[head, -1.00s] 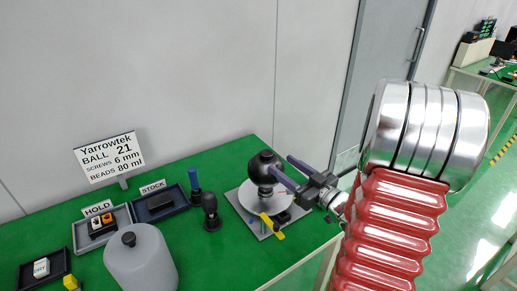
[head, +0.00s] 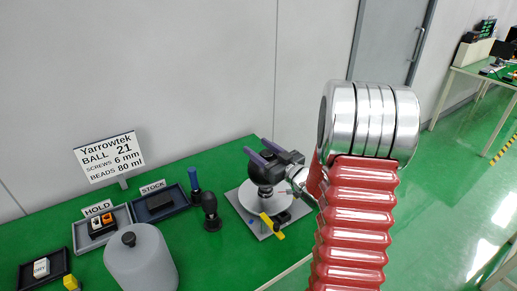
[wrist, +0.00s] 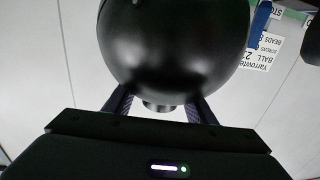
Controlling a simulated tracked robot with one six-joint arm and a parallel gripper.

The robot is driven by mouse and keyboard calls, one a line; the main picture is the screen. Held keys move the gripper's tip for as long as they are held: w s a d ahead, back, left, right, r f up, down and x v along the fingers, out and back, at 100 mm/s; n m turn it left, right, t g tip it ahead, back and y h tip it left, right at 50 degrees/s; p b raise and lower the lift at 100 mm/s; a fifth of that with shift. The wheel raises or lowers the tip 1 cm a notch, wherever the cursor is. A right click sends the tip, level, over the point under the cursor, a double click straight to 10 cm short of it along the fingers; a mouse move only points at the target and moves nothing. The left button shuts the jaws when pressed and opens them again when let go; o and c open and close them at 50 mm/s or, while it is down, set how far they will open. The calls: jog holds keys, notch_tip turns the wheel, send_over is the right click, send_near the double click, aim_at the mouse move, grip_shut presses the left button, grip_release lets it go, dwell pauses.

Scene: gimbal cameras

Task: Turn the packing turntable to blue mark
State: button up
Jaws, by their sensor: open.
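The packing turntable (head: 284,211) is a pale disc on a grey square plate (head: 246,216), right of the middle in the head view. A black ball-shaped head (head: 258,176) stands on it, partly hidden by my gripper. A yellow pointer (head: 272,225) lies at the disc's near side. A small blue spot (head: 251,221) shows left of it. My gripper (head: 254,146) is open at the ball, its purple fingers pointing left. In the wrist view the ball (wrist: 172,50) fills the upper middle and hides the fingertips; a short neck (wrist: 158,106) shows between the fingers. Contact cannot be told.
A black knobbed piece (head: 210,212) and a blue-handled tool (head: 194,184) stand left of the turntable. A grey knobbed canister (head: 140,262), a STOCK tray (head: 180,209) and a HOLD tray (head: 78,238) lie farther left. The wall is close behind the green table.

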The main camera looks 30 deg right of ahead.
jog(key=shift+w, duration=0.25)
jog(key=shift+c, duration=0.5)
grip_shut()
